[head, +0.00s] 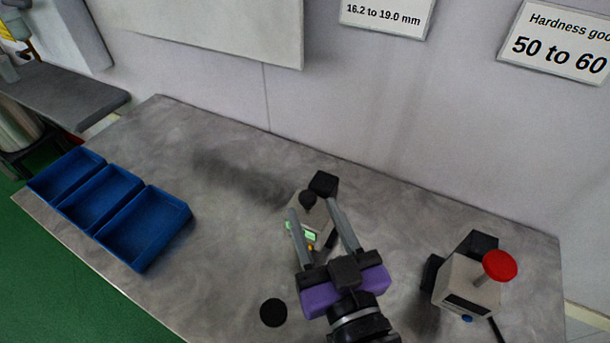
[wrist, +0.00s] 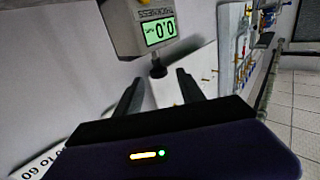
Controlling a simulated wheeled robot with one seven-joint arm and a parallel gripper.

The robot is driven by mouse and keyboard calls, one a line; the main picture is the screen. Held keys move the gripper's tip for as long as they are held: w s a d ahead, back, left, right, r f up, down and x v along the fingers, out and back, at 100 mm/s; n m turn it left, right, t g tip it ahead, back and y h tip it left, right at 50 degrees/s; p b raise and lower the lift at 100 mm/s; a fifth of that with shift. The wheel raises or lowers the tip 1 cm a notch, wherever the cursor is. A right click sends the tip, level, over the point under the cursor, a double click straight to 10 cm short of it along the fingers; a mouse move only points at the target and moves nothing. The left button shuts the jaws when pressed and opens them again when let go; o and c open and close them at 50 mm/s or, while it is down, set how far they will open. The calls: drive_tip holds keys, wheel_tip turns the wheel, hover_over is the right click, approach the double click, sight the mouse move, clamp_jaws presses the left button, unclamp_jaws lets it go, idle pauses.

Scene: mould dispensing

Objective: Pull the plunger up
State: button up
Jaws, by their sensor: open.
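A small grey gauge (head: 306,225) with a lit green display stands on the table, and its display reads zero in the wrist view (wrist: 160,30). A black knob, seemingly the plunger (head: 308,199), sticks out at the gauge's end; in the wrist view the plunger (wrist: 158,69) shows as a dark knob on a short stem. My gripper (head: 311,207) is open, one finger on each side of the gauge in the head view. In the wrist view the plunger lies near the gap between the fingertips (wrist: 158,78). I cannot tell whether they touch it.
A second device with a red knob (head: 500,265) stands to the right. A black disc (head: 273,312) lies left of my wrist. Several blue bins (head: 143,228) line the table's left edge. The table (head: 230,215) between bins and gauge is clear; a wall stands behind.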

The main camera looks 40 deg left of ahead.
drive_tip(key=p+x, duration=0.1)
drive_tip(key=x, duration=0.6)
drive_tip(key=shift+w+a+p, duration=0.15)
drive_tip(key=shift+w+p, duration=0.05)
drive_tip(key=shift+p, duration=0.2)
drive_tip(key=shift+c, duration=0.5)
clamp_jaws()
idle(0.5)
